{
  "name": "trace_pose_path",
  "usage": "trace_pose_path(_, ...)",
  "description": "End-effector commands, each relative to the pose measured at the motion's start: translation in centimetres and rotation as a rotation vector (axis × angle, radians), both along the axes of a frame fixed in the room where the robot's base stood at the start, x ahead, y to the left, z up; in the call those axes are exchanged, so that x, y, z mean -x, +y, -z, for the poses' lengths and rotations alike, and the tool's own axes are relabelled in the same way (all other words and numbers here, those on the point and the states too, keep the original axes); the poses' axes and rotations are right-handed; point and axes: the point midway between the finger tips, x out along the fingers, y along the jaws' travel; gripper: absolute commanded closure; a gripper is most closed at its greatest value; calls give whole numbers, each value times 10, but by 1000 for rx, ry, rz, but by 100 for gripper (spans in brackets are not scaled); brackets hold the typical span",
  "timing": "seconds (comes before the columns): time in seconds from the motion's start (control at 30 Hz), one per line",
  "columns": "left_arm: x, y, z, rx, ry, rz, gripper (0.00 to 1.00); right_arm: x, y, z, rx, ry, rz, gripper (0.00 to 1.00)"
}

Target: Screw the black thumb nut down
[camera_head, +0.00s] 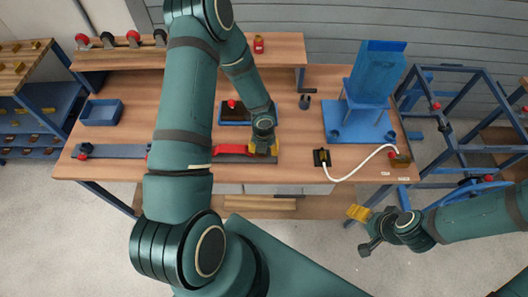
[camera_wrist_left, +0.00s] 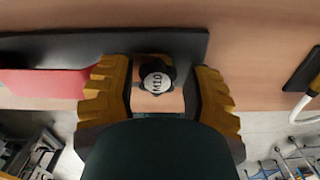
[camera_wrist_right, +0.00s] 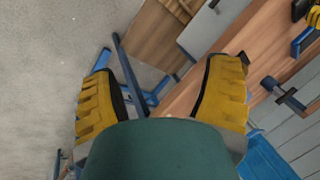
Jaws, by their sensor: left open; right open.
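The black thumb nut (camera_wrist_left: 156,77), with a light cap marked "M10", shows in the left wrist view between the fingers of my left gripper (camera_wrist_left: 157,95). The fingers stand apart on either side of it, with a gap visible on each side. In the head view my left gripper (camera_head: 263,149) is over the right end of the dark strip with the red piece (camera_head: 229,149), and it hides the nut there. My right gripper (camera_head: 359,213) is open and empty, off the front right edge of the bench; its yellow fingers also show in the right wrist view (camera_wrist_right: 163,95).
The wooden bench (camera_head: 300,160) carries a blue tray (camera_head: 101,112) at left and a blue stand (camera_head: 370,85) at right. A black device (camera_head: 322,158) with a white cable lies right of my left gripper. A blue frame cart (camera_head: 455,110) stands to the right.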

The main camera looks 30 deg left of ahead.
Motion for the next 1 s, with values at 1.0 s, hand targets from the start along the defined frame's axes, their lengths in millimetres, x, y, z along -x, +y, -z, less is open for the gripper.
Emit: trace_pose_path(1.0, 2, -2, 5, 1, 7, -1469, 44, 10, 6, 104, 6, 27, -20, 23)
